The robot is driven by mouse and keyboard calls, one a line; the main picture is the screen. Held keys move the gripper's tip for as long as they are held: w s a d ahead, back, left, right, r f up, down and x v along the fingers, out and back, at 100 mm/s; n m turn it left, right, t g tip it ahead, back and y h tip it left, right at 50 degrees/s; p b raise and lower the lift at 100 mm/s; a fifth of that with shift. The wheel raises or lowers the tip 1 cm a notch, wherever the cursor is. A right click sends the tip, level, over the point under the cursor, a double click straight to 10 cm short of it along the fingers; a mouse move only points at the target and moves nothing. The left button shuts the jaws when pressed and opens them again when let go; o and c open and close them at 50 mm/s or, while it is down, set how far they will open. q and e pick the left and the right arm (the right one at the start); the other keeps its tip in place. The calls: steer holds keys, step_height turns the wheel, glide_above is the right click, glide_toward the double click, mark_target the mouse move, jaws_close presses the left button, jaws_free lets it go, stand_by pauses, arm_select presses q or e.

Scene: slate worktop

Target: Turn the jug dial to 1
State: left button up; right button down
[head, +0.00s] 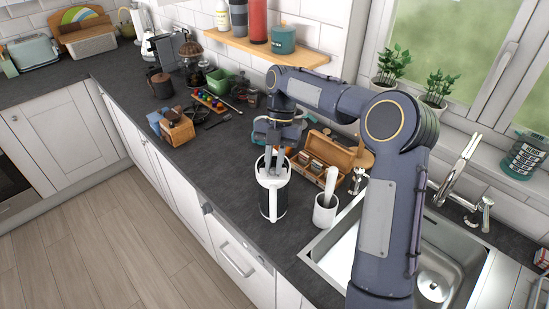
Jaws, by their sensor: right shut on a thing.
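The jug (281,204) stands upright on the slate worktop near its front edge, with a white rim and handle and a dark body. My right gripper (269,172) reaches down from above to the top of the jug. Its fingers are shut on the jug dial at the jug's top. The dial itself is mostly hidden by the fingers, and I cannot read its marks or setting. My left gripper is not in view.
A white mortar with a pestle (325,211) stands close to the right of the jug, before the sink (440,270). A wooden box (335,150) lies behind.

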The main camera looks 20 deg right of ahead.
steer(key=shift+n, duration=0.3)
stand_by(0.4)
steer(key=c, duration=1.4)
jaws_free()
steer(key=shift+o, duration=0.2)
steer(key=v, duration=0.7)
steer(key=shift+w+r, duration=0.2)
steer(key=shift+r, duration=0.2)
